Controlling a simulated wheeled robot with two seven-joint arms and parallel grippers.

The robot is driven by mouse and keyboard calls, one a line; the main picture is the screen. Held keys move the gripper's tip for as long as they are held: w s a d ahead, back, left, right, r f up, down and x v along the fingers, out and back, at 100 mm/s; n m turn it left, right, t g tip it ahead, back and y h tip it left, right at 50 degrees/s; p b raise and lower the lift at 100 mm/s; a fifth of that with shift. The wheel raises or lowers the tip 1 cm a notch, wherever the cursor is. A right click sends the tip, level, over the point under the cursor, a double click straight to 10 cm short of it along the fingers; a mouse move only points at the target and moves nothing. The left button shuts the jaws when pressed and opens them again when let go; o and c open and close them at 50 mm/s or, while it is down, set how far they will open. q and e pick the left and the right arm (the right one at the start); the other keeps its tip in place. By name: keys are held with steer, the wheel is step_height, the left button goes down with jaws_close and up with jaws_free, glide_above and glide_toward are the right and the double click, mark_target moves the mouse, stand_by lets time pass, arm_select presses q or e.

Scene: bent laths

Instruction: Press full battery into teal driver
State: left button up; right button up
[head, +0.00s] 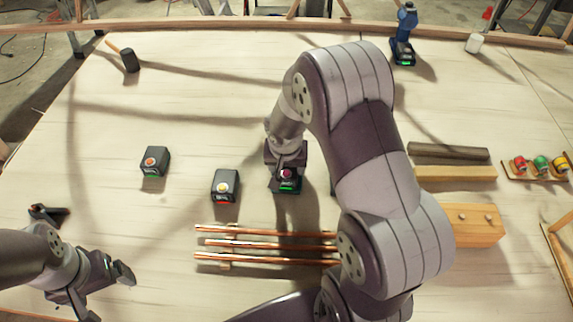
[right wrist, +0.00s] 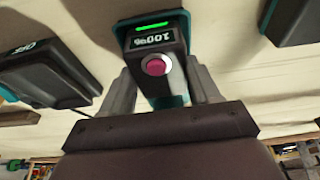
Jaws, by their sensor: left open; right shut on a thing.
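A dark battery with a teal edge, a magenta button and a green light (head: 286,180) is between the fingers of my right gripper (head: 286,160). In the right wrist view the battery (right wrist: 155,42) reads 100% upside down, and both fingers close on its sides. Whether it touches the table is unclear. No teal driver can be made out in the head view; my right arm covers much of the middle. A dark, teal-trimmed thing (right wrist: 293,20) shows only partly in the right wrist view. My left gripper (head: 125,284) is open and empty at the lower left.
Copper rods (head: 260,243) lie in front. A blue driver (head: 403,38) stands at the back; wooden blocks (head: 450,173) lie right.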

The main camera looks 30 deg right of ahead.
mark_target(287, 169)
steer(key=shift+f, duration=0.25)
steer(key=shift+r, duration=0.1)
steer(key=o, duration=1.4)
step_height(287, 169, up, 7)
steer(key=p, duration=0.5)
